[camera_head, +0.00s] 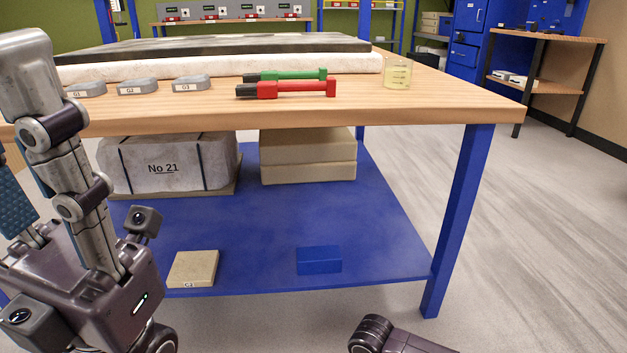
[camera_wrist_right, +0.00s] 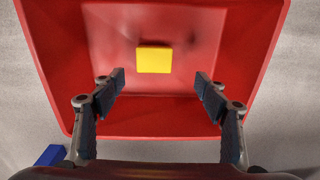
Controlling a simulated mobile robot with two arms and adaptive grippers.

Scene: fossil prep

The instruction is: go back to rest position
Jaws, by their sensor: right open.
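My left gripper (camera_head: 25,130) is at the left edge of the head view, in front of the table, with its fingers pointing up. It is partly cut off by the frame edge, and its jaw opening cannot be made out. My right gripper (camera_wrist_right: 160,84) shows in the right wrist view with its two fingers spread wide and nothing between them. It is above a red bin (camera_wrist_right: 160,118), and a yellow block (camera_wrist_right: 154,60) lies inside the bin, beyond the fingertips. The right gripper is not visible in the head view.
A wooden table (camera_head: 440,100) with blue legs stands ahead. On it are grey labelled pieces (camera_head: 190,84), green (camera_head: 285,75) and red (camera_head: 300,89) tools and a beaker (camera_head: 397,74). A blue lower shelf (camera_head: 380,230) holds blocks. The floor on the right is clear.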

